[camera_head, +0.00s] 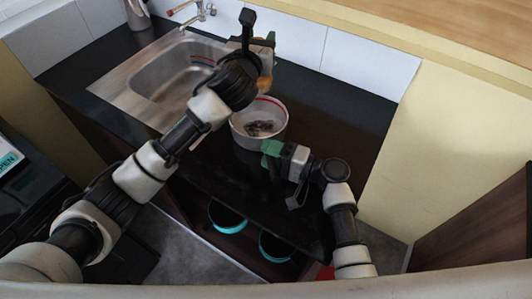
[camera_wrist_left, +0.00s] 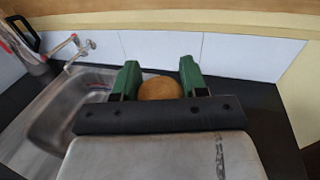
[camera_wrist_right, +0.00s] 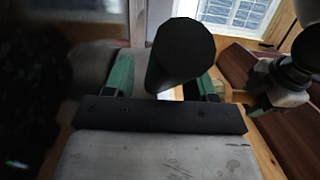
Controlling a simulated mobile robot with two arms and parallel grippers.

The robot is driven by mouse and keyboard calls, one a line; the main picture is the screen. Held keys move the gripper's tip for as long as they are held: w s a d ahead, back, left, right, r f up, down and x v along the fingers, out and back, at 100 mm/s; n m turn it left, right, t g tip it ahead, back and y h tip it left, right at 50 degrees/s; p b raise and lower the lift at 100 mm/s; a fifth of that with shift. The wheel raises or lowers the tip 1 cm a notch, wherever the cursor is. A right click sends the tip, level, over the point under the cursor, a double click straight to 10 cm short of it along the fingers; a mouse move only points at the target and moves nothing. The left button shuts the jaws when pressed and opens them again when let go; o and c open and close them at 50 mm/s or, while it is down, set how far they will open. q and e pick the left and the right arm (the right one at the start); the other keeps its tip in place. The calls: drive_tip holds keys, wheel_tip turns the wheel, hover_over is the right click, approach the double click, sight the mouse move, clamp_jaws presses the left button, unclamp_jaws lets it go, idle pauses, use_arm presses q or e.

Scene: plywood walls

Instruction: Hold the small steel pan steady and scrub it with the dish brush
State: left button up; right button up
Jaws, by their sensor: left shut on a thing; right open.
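The small steel pan (camera_head: 259,124) stands on the dark counter right of the sink, with a red line round its rim and dark marks on its inside floor. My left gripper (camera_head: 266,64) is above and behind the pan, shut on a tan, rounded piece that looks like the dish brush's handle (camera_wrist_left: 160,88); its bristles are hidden. My right gripper (camera_head: 272,153) is open at the pan's near right side. In the right wrist view a thick dark cylinder, seemingly the pan handle (camera_wrist_right: 183,50), lies between its open fingers; I cannot tell whether they touch it.
The steel sink (camera_head: 175,75) with a tap (camera_head: 203,14) is at the left. A grey jug (camera_head: 138,14) stands at the back left. Two teal-rimmed round things (camera_head: 228,218) are below the counter's front edge. The counter right of the pan (camera_head: 345,110) is clear.

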drive_tip(key=shift+d+f, duration=0.1)
use_arm(q)
drive_tip(key=shift+d, duration=0.1)
use_arm(e)
drive_tip(key=v, duration=1.1)
drive_tip(key=shift+s+d, duration=0.1)
drive_tip(key=shift+s, duration=0.05)
drive_tip(key=shift+s+d, duration=0.15)
drive_tip(key=shift+d, duration=0.05)
